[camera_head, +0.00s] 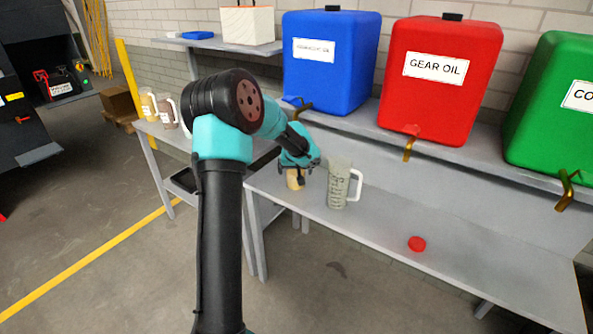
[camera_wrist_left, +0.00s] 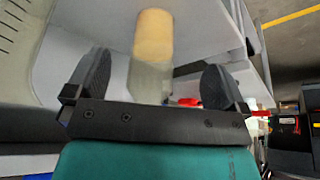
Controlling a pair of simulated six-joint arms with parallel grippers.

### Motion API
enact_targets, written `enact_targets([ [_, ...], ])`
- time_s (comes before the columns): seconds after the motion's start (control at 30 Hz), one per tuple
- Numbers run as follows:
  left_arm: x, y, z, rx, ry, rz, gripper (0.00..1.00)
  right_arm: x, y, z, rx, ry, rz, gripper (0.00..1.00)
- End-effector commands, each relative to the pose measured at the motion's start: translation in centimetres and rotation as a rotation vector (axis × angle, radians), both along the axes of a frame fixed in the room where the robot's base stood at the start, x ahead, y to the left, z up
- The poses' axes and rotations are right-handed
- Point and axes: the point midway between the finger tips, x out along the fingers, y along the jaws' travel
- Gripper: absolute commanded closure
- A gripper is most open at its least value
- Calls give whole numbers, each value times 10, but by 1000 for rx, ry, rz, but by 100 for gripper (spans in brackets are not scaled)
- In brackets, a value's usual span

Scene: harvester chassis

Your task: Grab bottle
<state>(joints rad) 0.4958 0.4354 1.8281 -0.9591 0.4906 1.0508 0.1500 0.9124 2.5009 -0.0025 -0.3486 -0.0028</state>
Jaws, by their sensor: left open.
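A bottle with a tan upper part (camera_wrist_left: 154,38) and a pale, translucent part (camera_wrist_left: 149,80) shows between the fingers in the left wrist view. In the head view only its tan part (camera_head: 295,181) shows, below my gripper at the bench's left end. My left gripper (camera_wrist_left: 156,82) is open, one finger on each side of the bottle, with a gap to each finger. In the head view my left gripper (camera_head: 297,169) is small and partly covers the bottle. My right gripper is in neither view.
A measuring jug (camera_head: 338,185) with a white handle stands just right of the bottle. A red cap (camera_head: 417,244) lies farther right on the grey bench (camera_head: 470,255). Blue (camera_head: 330,70), red (camera_head: 440,85) and green (camera_head: 550,110) tanks with brass taps stand on the shelf above.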

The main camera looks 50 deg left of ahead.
Motion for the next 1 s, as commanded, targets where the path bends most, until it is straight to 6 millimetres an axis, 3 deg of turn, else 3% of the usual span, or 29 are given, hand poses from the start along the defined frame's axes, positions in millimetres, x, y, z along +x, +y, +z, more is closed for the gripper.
enact_targets([
  [0.4, 34, 36, -1, 0, 0, 1, 0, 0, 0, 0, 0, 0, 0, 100],
  [1.0, 43, 46, -1, -1, -1, 2, 0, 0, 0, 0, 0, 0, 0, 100],
])
